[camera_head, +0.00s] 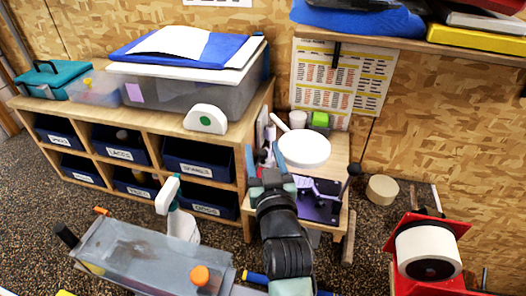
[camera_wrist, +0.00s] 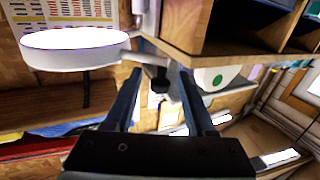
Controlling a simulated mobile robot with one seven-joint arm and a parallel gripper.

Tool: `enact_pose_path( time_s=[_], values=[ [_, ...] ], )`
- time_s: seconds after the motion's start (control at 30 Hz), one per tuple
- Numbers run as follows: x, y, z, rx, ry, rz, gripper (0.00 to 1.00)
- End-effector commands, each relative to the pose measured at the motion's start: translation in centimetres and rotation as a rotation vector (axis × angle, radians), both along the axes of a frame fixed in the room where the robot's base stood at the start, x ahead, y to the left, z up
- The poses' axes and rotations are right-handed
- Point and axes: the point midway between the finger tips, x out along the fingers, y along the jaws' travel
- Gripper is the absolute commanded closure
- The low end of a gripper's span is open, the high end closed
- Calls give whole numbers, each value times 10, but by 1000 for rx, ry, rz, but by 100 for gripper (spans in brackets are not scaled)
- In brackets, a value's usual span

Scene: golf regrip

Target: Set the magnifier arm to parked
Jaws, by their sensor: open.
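The magnifier has a white round head (camera_head: 304,148) over the small wooden bench, right of my gripper in the head view. A short white arm (camera_head: 279,121) shows behind the head at its upper left. In the wrist view the white head (camera_wrist: 75,46) is at the upper left, with a thin white link toward the bench edge. My gripper (camera_head: 263,152) is open and points toward the back wall, left of the head. In the wrist view nothing is visibly held between the fingers (camera_wrist: 160,92); a black knob (camera_wrist: 160,80) shows beyond them. The magnifier's base is mostly hidden.
A cubby shelf (camera_head: 232,135) with labelled bins stands left. A spray bottle (camera_head: 180,213) and grey tray (camera_head: 150,255) are at front left; a red tape dispenser (camera_head: 398,275) is right.

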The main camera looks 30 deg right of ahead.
Motion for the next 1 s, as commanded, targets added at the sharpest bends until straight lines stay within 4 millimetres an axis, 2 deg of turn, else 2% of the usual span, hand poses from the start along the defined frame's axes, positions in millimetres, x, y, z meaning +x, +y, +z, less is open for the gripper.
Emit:
enact_pose_path(
  time_s=[0.07, 0.1, 0.4, 1.0],
  values=[
    [0, 0, 0, 0, 0, 0, 44],
    [0, 0, 0, 0, 0, 0, 48],
    [0, 0, 0, 0, 1, 0, 100],
    [0, 0, 0, 0, 1, 0, 100]
  ],
)
